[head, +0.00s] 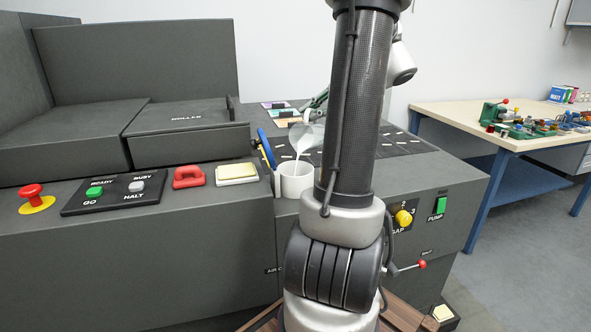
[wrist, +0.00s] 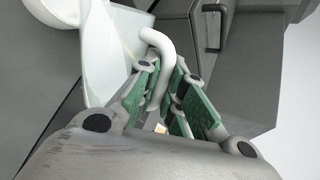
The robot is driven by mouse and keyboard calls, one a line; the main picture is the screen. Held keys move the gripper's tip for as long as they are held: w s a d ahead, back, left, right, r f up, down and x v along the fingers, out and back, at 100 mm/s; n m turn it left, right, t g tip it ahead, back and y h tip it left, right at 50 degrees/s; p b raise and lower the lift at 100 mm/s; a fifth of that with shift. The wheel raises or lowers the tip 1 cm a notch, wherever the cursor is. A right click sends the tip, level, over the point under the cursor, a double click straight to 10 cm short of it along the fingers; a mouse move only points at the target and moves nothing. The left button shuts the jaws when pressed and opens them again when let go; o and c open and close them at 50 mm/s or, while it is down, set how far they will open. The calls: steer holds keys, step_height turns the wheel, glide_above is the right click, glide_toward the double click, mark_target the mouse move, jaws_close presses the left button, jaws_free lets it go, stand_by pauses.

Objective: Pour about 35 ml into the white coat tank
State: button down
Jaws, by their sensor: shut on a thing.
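A clear jug (head: 309,133) with white liquid in it is tilted, its lip down to the left. A white stream runs from it towards the open top of a white round tank (head: 296,183) on the machine's front ledge. My gripper (wrist: 160,105) is shut on the jug's pale handle (wrist: 160,50), with green finger pads on both sides. The jug's body (wrist: 108,55) fills the upper left of the wrist view. In the head view my arm hides most of the gripper. The liquid level inside the tank cannot be read.
A cream pad (head: 237,173), a red handle (head: 188,177) and a button panel (head: 116,193) lie farther left. A workbench (head: 470,118) with small parts stands at the right, beyond free floor.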

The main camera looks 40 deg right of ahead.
steer(key=shift+d+f, duration=0.2)
steer(key=shift+f, duration=0.15)
steer(key=shift+w+d+f+m+g+y, duration=0.15)
steer(key=shift+w+d+f+m+y, duration=0.1)
steer(key=shift+d+f+m+y, duration=0.25)
steer(key=shift+w+d+f+m+g+y, duration=0.15)
steer(key=shift+w+d+f+m+y, duration=0.1)
steer(key=shift+d+m+y, duration=0.4)
steer(key=shift+s+a+r, duration=0.1)
steer(key=shift+a, duration=0.2)
steer(key=shift+d+m+y, duration=0.2)
steer(key=shift+m+y, duration=0.15)
steer(key=shift+y, duration=0.2)
steer(key=shift+d+m+y, duration=0.25)
steer(key=shift+m+y, duration=0.25)
steer(key=d+f+m+y, duration=0.1)
steer(key=f, duration=0.1)
steer(key=w+d+f+m+y, duration=0.1)
steer(key=f, duration=0.2)
steer(key=f+m+y, duration=0.1)
steer(key=f, duration=0.1)
steer(key=shift+w+d+f+m, duration=0.15)
steer(key=shift+w+d+m, duration=0.2)
steer(key=shift+d+m, duration=0.05)
steer(key=shift+w+d+f+m+t+y+b, duration=0.15)
steer(key=shift+d+f+m+t+y+b, duration=0.15)
steer(key=shift+f+m+t+y, duration=0.35)
